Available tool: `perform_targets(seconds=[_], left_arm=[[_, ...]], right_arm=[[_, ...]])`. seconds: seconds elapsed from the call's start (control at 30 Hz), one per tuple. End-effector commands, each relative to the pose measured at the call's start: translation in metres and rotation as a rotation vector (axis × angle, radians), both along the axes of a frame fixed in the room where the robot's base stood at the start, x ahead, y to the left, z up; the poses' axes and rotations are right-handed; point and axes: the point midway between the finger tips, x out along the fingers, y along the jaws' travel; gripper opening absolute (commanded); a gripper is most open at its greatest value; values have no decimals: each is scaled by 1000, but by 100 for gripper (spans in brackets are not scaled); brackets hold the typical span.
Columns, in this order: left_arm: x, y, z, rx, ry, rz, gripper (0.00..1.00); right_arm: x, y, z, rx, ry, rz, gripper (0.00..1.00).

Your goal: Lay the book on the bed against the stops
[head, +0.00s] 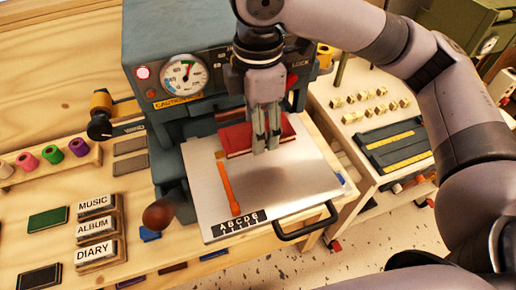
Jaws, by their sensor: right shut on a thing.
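A red book (236,139) lies flat at the back of the silver bed (290,183) of the press. The fingers hide part of the book. My left gripper is not in view.
The grey press (165,40) with its dial (184,76) stands behind the bed. A black handle (305,222) sticks out in front. Labelled blocks (96,227) and a rack of coloured foil rolls (53,154) are at left. The bed's front right is clear.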

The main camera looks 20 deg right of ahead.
Motion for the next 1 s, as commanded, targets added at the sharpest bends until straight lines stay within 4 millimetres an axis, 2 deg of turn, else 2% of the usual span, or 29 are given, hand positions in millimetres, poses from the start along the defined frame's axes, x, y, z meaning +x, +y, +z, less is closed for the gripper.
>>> perform_targets(seconds=[0.1, 0.2, 0.33, 0.57, 0.97, 1.0], left_arm=[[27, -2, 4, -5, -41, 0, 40], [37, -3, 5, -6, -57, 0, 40], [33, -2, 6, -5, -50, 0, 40], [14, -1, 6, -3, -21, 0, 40], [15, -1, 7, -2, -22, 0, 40], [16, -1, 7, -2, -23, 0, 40]], right_arm=[[-1, -1, -21, -1, 2, 1, 20], [0, 0, -30, 0, 0, 1, 20], [-1, -1, -43, -2, 2, 2, 20], [-1, 0, -74, -1, 1, 1, 20], [0, 0, -79, -1, 0, 2, 20], [0, 0, -79, -1, -1, 2, 51]])
